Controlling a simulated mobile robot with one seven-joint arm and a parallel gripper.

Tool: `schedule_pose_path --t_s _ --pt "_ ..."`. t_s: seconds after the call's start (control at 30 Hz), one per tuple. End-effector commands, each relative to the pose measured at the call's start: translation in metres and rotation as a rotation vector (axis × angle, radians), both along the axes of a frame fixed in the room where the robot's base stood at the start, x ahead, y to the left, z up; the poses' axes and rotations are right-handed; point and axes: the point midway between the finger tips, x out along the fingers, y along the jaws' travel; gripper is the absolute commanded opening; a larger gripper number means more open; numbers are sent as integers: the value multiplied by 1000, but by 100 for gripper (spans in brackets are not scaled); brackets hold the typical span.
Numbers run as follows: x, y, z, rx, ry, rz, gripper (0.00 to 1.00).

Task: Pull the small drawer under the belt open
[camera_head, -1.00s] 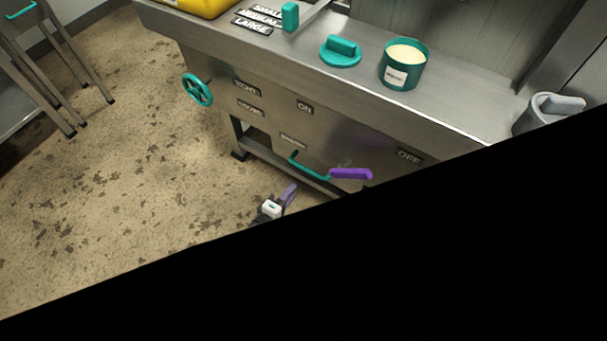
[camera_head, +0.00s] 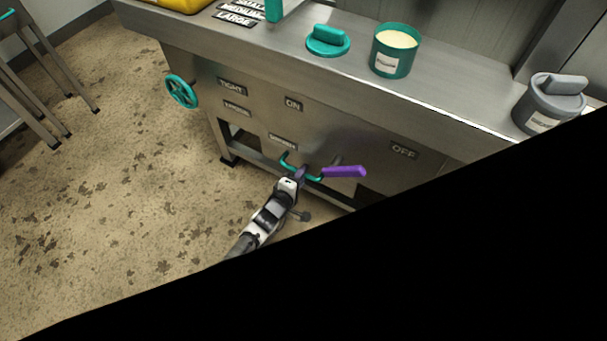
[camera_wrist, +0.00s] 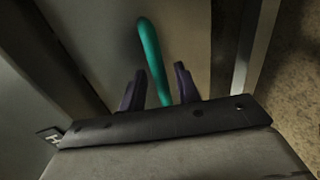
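The small drawer's teal bar handle (camera_head: 286,162) is low on the steel machine front, below a small label. My gripper (camera_head: 300,177) is at this handle, just left of a purple lever. In the wrist view the handle (camera_wrist: 150,45) runs between the two dark purple fingers of my gripper (camera_wrist: 160,76), in front of a plain grey panel (camera_wrist: 188,35). The fingers stand apart on either side of the handle, with a visible gap at least on the right. The drawer's edges are hard to make out in the head view.
The purple lever (camera_head: 344,171) sticks out close to the right of my gripper. A teal handwheel (camera_head: 181,91) is on the machine's left. A teal can (camera_head: 395,50), a teal knob (camera_head: 328,40) and a grey canister (camera_head: 549,103) stand on top.

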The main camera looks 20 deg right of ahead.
Motion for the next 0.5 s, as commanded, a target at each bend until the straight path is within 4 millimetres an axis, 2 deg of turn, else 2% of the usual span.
schedule_pose_path --t_s 0.13,0.47,0.5 --pt "5 -8 -3 1 1 0 32" --pt "7 -9 -3 0 1 0 32" --pt "7 -9 -3 0 1 0 28"
